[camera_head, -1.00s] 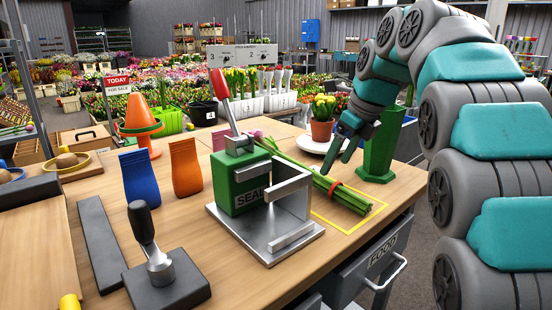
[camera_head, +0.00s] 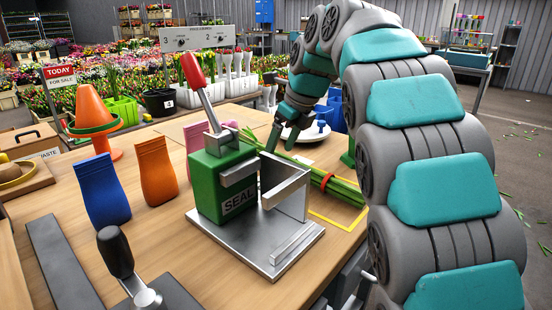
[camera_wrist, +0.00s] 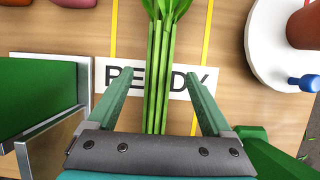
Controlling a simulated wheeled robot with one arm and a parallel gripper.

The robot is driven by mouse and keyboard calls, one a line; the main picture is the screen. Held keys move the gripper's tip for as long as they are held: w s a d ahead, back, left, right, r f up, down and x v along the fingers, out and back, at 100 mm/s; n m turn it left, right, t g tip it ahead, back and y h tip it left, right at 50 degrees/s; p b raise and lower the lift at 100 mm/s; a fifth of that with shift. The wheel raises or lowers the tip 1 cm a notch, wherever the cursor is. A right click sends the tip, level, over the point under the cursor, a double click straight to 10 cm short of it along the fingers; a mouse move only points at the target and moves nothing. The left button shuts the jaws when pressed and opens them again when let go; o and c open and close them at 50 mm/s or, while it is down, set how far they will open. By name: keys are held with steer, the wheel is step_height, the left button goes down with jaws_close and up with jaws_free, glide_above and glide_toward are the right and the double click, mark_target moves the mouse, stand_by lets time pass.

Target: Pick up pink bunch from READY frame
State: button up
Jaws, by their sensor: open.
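The bunch (camera_head: 345,190) lies on the table as long green stems with a red band, behind the sealer, along the yellow frame (camera_head: 338,222). Its flower heads are hidden in the head view. In the wrist view its stems (camera_wrist: 158,82) and some leaves cross the white READY label; no pink heads show there. My gripper (camera_wrist: 161,72) is open, with one finger on each side of the stems, not closed on them. In the head view my gripper (camera_head: 272,143) is over the far part of the bunch, beyond the sealer.
The green SEAL machine (camera_head: 225,185) with a red lever stands close in front of the bunch. A white plate (camera_wrist: 262,50) with a brown pot and a blue object is to the right. Blue (camera_head: 102,190) and orange (camera_head: 154,170) pouches stand at left.

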mark_target(278, 151)
steer(key=x, duration=0.3)
steer(key=shift+a+f, duration=0.25)
steer(key=shift+f, duration=0.05)
jaws_close()
stand_by(0.4)
